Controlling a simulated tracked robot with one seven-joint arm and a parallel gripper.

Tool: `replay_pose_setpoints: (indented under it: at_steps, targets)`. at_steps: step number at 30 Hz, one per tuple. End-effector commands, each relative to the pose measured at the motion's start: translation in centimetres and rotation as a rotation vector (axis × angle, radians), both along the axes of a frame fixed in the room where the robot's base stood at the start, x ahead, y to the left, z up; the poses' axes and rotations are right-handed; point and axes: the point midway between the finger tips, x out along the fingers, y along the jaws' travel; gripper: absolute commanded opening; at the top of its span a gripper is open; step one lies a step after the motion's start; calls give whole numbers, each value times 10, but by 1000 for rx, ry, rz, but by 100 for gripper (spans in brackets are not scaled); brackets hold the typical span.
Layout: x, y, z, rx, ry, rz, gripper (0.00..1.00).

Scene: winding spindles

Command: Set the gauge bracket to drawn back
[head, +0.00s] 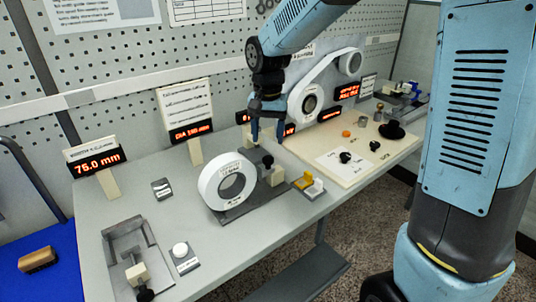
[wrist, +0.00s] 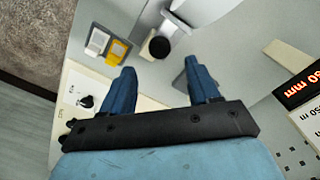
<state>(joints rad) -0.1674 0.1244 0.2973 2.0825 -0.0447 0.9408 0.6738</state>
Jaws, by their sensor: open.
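A cream block with a black knob (head: 268,160), which looks like the gauge bracket, stands on a grey base plate (head: 240,208) just right of a white ring-shaped roll (head: 228,181). I cannot tell for sure how far the bracket is drawn back. My gripper (head: 267,130) points down above this knob, apart from it, open with nothing between its fingers. In the wrist view the black knob (wrist: 159,46) shows just beyond the open fingertips of my gripper (wrist: 160,70).
A yellow block (head: 303,181) and a white block (head: 315,190) sit right of the plate. A grey fixture (head: 113,243) with another cream block and black knob stands at front left, beside a white button (head: 180,250). Display signs (head: 95,165) stand behind.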

Motion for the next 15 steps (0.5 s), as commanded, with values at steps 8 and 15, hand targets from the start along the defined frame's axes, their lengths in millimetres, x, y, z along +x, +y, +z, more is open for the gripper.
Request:
replay_pose_setpoints:
  at_steps: [8, 15]
  targets:
    - [-1, 0, -46, -1, 2, 1, 61]
    - [-1, 0, -67, -1, 1, 1, 61]
